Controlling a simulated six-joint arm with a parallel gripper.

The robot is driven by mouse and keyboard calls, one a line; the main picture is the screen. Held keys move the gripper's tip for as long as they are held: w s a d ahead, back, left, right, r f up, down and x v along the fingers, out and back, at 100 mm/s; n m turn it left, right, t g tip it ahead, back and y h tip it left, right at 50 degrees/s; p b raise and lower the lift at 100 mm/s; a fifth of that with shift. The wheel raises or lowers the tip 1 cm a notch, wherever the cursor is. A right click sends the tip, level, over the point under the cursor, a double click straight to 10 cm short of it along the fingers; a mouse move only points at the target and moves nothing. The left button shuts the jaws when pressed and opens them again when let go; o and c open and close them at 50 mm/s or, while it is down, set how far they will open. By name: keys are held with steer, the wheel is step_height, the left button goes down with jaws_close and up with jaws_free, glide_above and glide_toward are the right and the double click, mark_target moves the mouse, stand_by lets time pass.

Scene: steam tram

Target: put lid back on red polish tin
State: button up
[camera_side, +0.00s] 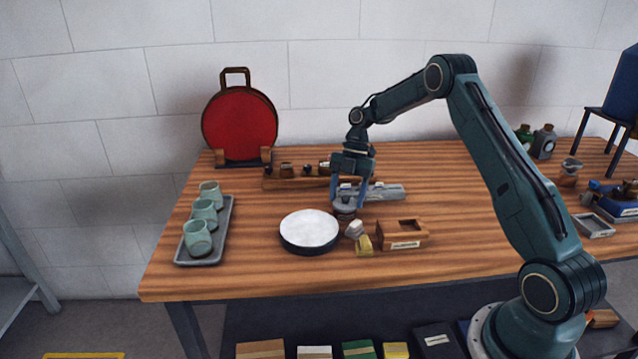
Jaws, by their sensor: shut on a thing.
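My gripper (348,203) points down over the middle of the table, its two blue fingers on either side of a small round grey lid (345,203). It is shut on this lid. A small dark round tin (344,214) shows just under the lid. At this size I cannot tell whether lid and tin touch, and the tin's red colour is not clear. A larger round black dish with a white top (309,229) stands close by on the left.
A pale knob-like piece (354,229), a yellow block (363,245) and a wooden box (402,234) stand just in front. A grey tray (181,258) with cups is at left. A wooden rack (282,183) and a grey bar (385,192) lie behind. The front table strip is clear.

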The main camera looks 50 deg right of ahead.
steer(key=o, duration=1.3)
steer(key=shift+r, duration=0.2)
steer(key=shift+r, duration=3.3)
jaws_close()
